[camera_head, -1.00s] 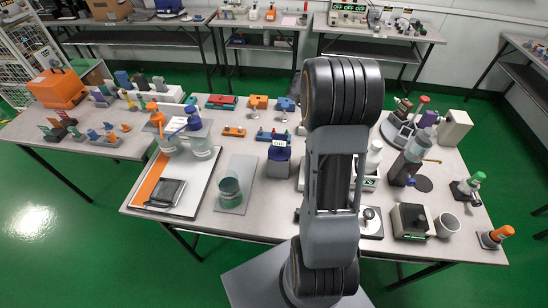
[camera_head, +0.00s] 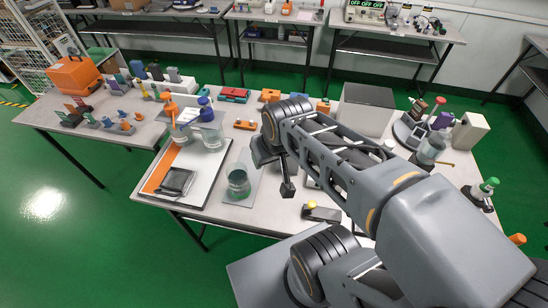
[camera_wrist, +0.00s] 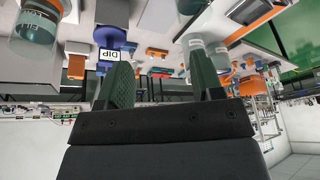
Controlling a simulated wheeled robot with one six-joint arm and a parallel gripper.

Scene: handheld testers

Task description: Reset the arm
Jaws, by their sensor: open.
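My arm stretches in the head view from the lower right across the table, bent at a dark joint above the table's middle. My gripper (camera_wrist: 160,78) shows in the wrist view with its two dark green fingers apart and nothing between them. In the head view the dark wrist end hangs over the table, right of a glass jar with greenish contents (camera_head: 239,183); the fingers are hard to make out there. The wrist view is upside down. It shows the blue holder labelled DIP (camera_wrist: 110,38) beyond one finger and a jar (camera_wrist: 33,38) at the upper left.
Left of the arm stand clear beakers (camera_head: 211,135), a white board with an orange strip (camera_head: 158,172) and a black tray (camera_head: 176,182). An orange case (camera_head: 74,73) is far left. A grey box (camera_head: 368,98) and several instruments stand behind and right of the arm.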

